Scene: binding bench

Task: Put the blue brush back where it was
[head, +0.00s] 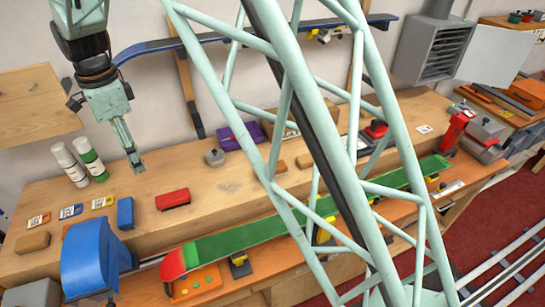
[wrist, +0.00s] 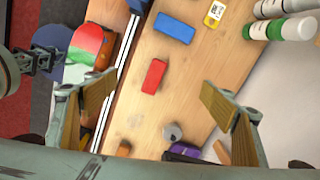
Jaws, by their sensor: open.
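The blue brush (head: 125,213), a small blue block, lies on the wooden bench to the right of the labelled cards. It also shows near the top of the wrist view (wrist: 175,27). A red block (head: 172,199) of similar shape lies to its right; the wrist view shows it too (wrist: 154,75). My gripper (head: 137,164) hangs above the bench, behind the two blocks in the head view. In the wrist view its jaws (wrist: 156,92) are wide apart and empty, and neither touches a block.
Several cards, one of them yellow (head: 103,202), lie left of the blue brush. White and green bottles (head: 89,158) stand at the back left. A blue rounded machine (head: 88,255) and a long green ski (head: 300,220) line the front. A grey round weight (head: 215,157) sits behind the red block.

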